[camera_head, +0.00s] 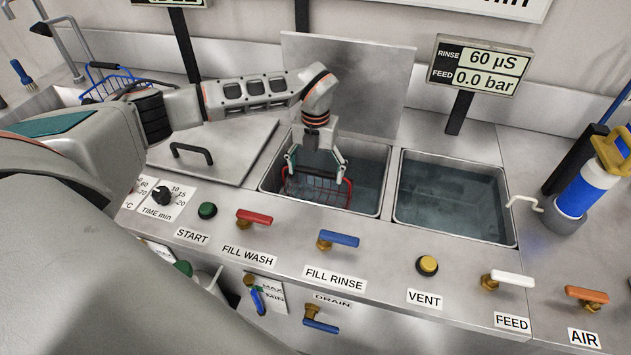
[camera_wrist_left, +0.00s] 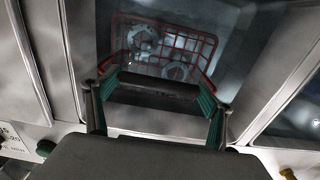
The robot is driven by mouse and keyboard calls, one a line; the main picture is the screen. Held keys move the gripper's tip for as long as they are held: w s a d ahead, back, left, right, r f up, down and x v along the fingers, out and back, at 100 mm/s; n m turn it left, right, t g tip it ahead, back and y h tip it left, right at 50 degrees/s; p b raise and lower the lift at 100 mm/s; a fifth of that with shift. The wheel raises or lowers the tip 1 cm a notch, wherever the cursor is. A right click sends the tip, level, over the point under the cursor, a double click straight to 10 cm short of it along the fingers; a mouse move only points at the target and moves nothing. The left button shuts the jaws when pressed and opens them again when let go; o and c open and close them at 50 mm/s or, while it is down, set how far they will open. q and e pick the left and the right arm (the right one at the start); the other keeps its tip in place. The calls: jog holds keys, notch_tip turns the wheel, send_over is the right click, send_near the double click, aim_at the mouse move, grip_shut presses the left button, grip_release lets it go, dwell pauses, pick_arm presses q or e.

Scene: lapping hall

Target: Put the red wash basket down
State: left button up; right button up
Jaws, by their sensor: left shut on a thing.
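The red wash basket (camera_head: 322,195) is a wire basket inside the left open tank (camera_head: 374,200) of the bench. In the left wrist view the basket (camera_wrist_left: 207,48) holds round grey metal parts (camera_wrist_left: 142,40). My left gripper (camera_head: 317,165) reaches down into this tank from above and is shut on the basket. In the left wrist view its green-edged fingers (camera_wrist_left: 157,92) stand either side of a dark bar at the basket's near side. I cannot tell whether the basket touches the tank floor. My right gripper is not in view.
A second tank (camera_head: 455,200) with liquid lies to the right. A raised metal panel (camera_head: 350,85) stands behind the left tank, and a closed lid (camera_head: 215,150) with a black handle lies left. Coloured valve levers line the front. A blue basket (camera_head: 118,82) stands at the far left.

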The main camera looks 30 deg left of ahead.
pick_arm(q)
jog(key=shift+f, duration=1.9)
jog(key=o, duration=1.8)
jog(key=shift+s+f, duration=0.1)
jog(key=shift+f, duration=0.1)
notch_tip(320, 180, up, 12)
jog(key=shift+r+p, duration=0.15)
jog(key=shift+p, duration=0.15)
